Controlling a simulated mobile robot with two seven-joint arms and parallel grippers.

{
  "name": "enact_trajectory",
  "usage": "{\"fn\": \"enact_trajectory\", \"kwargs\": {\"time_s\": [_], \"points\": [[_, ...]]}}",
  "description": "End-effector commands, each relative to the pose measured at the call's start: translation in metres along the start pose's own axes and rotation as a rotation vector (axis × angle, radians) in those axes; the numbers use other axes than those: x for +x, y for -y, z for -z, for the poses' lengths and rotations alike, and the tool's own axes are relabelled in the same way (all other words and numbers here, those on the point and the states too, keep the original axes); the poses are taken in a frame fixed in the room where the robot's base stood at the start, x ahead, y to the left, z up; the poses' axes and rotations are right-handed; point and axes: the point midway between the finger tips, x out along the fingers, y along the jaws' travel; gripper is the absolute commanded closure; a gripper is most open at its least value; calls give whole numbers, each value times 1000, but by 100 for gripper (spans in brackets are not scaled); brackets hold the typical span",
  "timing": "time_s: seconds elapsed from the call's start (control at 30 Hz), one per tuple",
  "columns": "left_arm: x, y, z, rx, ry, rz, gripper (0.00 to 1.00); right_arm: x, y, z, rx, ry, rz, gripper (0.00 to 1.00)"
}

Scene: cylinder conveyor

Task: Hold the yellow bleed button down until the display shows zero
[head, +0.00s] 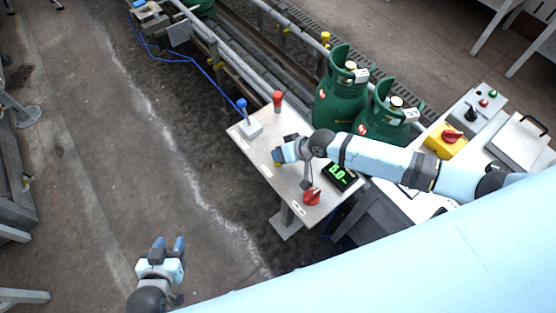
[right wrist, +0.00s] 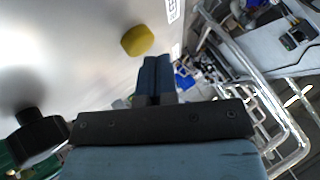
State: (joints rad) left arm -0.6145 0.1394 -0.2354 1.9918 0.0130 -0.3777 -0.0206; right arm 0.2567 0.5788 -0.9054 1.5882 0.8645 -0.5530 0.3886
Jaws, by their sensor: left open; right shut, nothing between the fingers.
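The yellow bleed button (right wrist: 137,40) shows as a round yellow cap on the pale panel in the right wrist view. My right gripper (right wrist: 155,62) is shut and empty; its fingertips appear beside the button, with a small gap in the picture. In the head view my right gripper (head: 278,156) is over the left part of the metal panel (head: 266,177) and mostly hides the button there. The display (head: 340,175) shows lit green digits, turned and small; I cannot read them surely. My left gripper (head: 170,246) is open and empty over the floor, away from the panel.
A blue-topped lever (head: 242,106) and a red knob (head: 277,99) stand at the panel's far edge. A red rotary knob (head: 312,196) is near the display. Green cylinders (head: 338,95) stand behind. A yellow box (head: 443,143) with a red switch is right. Floor left is clear.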

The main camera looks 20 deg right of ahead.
Motion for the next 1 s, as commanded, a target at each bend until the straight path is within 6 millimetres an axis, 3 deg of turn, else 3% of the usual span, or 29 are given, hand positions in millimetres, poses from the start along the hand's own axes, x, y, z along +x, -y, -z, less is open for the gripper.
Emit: {"fn": "enact_trajectory", "kwargs": {"time_s": [1.0], "points": [[3,0,-3,0,-3,1,57,6,-5,-5,0,0,-1,100]]}}
